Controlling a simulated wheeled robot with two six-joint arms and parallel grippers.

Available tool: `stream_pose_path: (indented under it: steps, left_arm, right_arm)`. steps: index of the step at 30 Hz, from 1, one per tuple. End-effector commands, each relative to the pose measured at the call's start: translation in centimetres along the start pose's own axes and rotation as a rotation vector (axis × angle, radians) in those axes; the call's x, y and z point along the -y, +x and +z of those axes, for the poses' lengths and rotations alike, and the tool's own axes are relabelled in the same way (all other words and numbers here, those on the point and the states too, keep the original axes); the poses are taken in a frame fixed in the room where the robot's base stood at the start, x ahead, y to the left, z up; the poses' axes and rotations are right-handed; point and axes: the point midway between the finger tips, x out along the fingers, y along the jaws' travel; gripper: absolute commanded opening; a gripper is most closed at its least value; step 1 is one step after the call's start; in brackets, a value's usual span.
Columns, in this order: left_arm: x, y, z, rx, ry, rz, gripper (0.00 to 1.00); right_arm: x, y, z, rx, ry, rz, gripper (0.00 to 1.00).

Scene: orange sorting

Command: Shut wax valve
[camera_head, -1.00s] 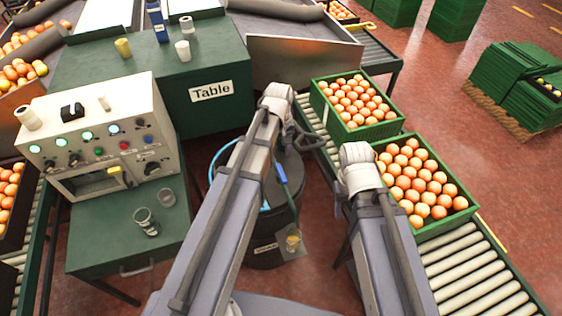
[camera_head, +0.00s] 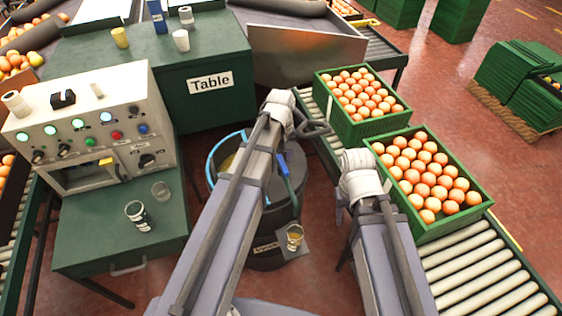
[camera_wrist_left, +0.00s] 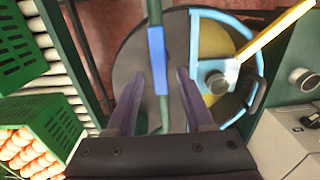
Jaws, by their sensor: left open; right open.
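A dark wax drum (camera_head: 262,232) with a blue-rimmed opening stands on the floor beneath my left arm. A lever with a blue sleeve (camera_head: 284,165) crosses its top. In the left wrist view the blue sleeve (camera_wrist_left: 156,62) runs between the two fingers of my left gripper (camera_wrist_left: 159,80). The fingers are apart, one on each side; contact cannot be seen. In the head view that gripper is mostly hidden behind its own arm. My right gripper (camera_head: 343,210) hangs right of the drum, mostly hidden below its wrist, and holds nothing visible.
A small cup (camera_head: 294,237) sits on a ledge at the drum's front. A control box (camera_head: 95,125) and a green table (camera_head: 205,105) are at left. Orange-filled crates (camera_head: 478,202) stand on a roller conveyor (camera_head: 470,265) at right. A yellow stick (camera_wrist_left: 275,30) reaches over the drum opening.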

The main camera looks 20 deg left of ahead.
Motion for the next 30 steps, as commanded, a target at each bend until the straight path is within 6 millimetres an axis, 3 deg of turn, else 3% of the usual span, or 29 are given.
stream_pose_path:
  steps: [7, 21, 30]
  left_arm:
    - [0.00, -0.02, 0.00, 0.000, 0.000, 0.000, 0.51]
    - [0.00, -0.01, 0.00, 0.000, 0.000, 0.000, 0.00]
    - [0.00, -0.01, 0.00, 0.000, 0.000, 0.000, 0.00]
  right_arm:
    - [0.00, -0.02, 0.00, 0.000, 0.000, 0.000, 0.50]
    - [0.00, -0.01, 0.00, 0.000, 0.000, 0.000, 0.50]
    - [0.00, -0.01, 0.00, 0.000, 0.000, 0.000, 0.50]
